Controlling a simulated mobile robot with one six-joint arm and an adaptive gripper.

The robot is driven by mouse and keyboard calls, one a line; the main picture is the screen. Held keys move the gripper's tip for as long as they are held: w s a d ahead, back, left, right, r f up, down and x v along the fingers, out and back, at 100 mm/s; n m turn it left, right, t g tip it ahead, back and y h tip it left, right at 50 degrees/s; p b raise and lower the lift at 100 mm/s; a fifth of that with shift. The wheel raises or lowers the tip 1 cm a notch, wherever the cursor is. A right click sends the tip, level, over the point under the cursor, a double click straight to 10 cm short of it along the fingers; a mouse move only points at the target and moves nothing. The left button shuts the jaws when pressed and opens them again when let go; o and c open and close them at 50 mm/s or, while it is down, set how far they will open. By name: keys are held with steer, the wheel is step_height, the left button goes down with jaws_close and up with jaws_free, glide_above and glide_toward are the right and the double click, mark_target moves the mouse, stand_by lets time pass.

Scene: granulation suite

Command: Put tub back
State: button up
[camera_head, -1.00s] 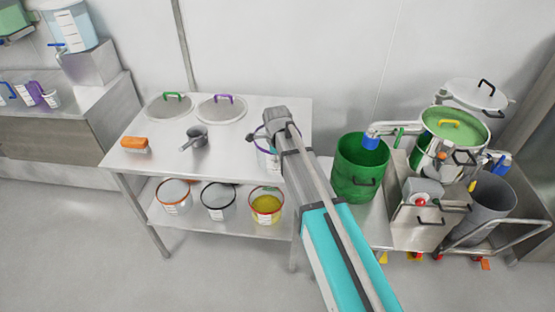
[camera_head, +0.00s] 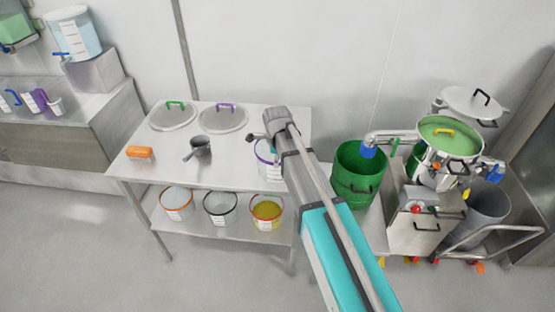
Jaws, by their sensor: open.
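A white tub (camera_head: 263,159) with a purple rim and a label stands on the steel table (camera_head: 222,175), near its right end. My arm covers its right side. My gripper (camera_head: 268,143) is over the tub at the arm's far end. It is open, but its fingertips are mostly hidden, and I cannot tell whether they touch the tub. On the lower shelf (camera_head: 192,228) stand an orange-rimmed tub (camera_head: 177,207), a black-rimmed tub (camera_head: 219,211) and a tub of yellow material (camera_head: 266,214).
On the tabletop lie a green-handled lid (camera_head: 172,119), a purple-handled lid (camera_head: 222,122), a scoop (camera_head: 201,146) and an orange brush (camera_head: 140,152). A green drum (camera_head: 350,184) and a machine on a cart (camera_head: 418,223) crowd the right. Floor in front is clear.

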step_height(320, 180, up, 7)
steer(key=p, duration=0.6)
steer(key=shift+s+f, duration=0.15)
steer(key=shift+s, duration=0.05)
steer(key=shift+d, duration=0.1)
stand_by(0.6)
steer(key=s+d+n, duration=0.8)
steer(key=d+n, duration=0.1)
steer(key=d, duration=0.2)
steer(key=s+d+n, duration=0.9)
steer(key=d, duration=0.2)
steer(key=shift+s+d+g, duration=0.15)
steer(key=shift+d+g, duration=0.15)
steer(key=shift+g, duration=0.1)
stand_by(0.4)
